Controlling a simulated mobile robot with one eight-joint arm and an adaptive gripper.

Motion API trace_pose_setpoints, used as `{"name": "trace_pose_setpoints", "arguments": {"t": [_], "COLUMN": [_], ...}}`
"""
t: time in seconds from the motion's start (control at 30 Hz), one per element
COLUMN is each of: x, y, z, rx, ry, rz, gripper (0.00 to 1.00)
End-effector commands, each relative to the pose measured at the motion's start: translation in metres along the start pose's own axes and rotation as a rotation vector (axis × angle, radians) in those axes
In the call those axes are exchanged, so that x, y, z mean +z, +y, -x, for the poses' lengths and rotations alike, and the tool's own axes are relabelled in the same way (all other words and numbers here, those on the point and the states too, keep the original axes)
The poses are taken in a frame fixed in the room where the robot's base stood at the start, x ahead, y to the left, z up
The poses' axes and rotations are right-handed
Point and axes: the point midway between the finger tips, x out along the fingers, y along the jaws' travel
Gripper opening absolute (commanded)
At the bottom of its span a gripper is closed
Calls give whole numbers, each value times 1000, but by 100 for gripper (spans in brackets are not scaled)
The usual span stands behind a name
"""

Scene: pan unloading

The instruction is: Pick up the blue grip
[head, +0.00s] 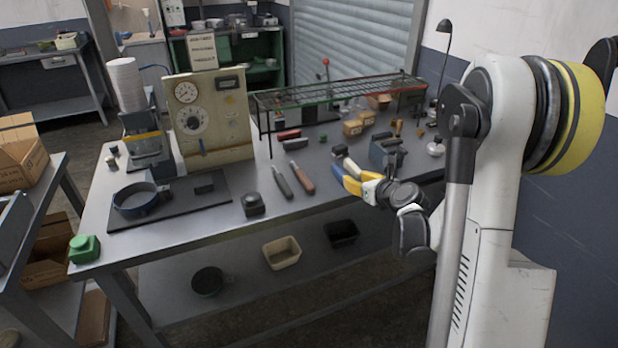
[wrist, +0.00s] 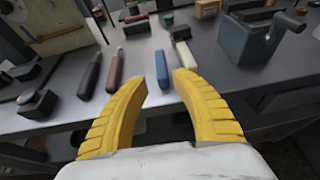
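The blue grip (wrist: 162,69) is a slim blue bar lying on the grey workbench. In the wrist view it shows just beyond the gap between my two yellow fingertips. My gripper (wrist: 160,76) is open and empty, with the fingers spread to either side of the bar's line. In the head view a blue patch (head: 352,187) shows among the yellow fingers of my gripper (head: 357,178), low over the front of the bench. The grip is partly hidden there. I cannot tell whether a finger touches it.
A cream handle (wrist: 189,62) lies close right of the blue grip. Brown (wrist: 115,72) and black (wrist: 90,74) handles lie to the left. A blue-grey vise-like block (wrist: 250,38) stands to the right. A wire rack (head: 340,92) spans the bench behind. The bench's front edge is close.

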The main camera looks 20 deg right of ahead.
Motion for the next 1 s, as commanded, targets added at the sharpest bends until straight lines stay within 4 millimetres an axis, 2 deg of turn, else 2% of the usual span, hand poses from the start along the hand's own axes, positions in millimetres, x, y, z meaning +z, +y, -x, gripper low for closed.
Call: {"name": "trace_pose_setpoints", "arguments": {"t": [0.3, 0.53, 0.73, 0.83, 1.0], "x": [-2, -4, -6, -4, -3], "y": [1, 2, 4, 4, 4], "z": [-48, -68, -100, -106, -106], "rx": [2, 2, 2, 1, 1], "ry": [0, 1, 1, 1, 1], "rz": [0, 1, 2, 1, 1], "gripper": [32, 32, 32, 32, 32]}}
